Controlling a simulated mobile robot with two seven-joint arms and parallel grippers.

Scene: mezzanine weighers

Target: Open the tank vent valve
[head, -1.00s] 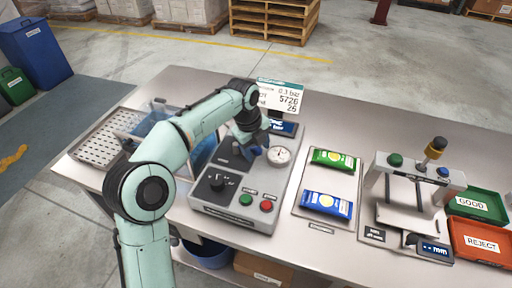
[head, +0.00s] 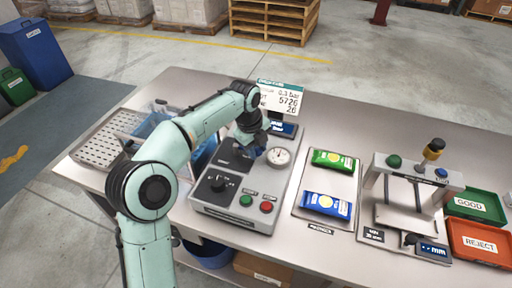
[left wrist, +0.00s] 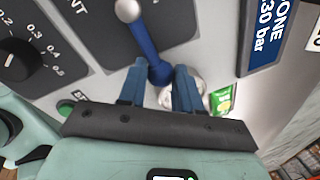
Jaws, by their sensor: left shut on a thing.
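The vent valve's blue lever (left wrist: 148,48) shows in the left wrist view, running from a grey round end (left wrist: 127,10) down between my fingers. The word ending in "NT" is printed on the grey panel to its left. My left gripper (left wrist: 160,78) is shut on the lever's lower part. In the head view, my left gripper (head: 258,146) is over the grey control panel (head: 240,219), beside the round pressure gauge (head: 279,156); it and the arm mostly hide the lever there. My right gripper is not in view.
The panel has a black knob (head: 217,183), a green button (head: 246,200) and a red button (head: 267,206). A display sign (head: 284,98) stands behind. Green (head: 333,160) and blue (head: 326,204) packets lie on a tray to the right, before a measuring stand (head: 415,171).

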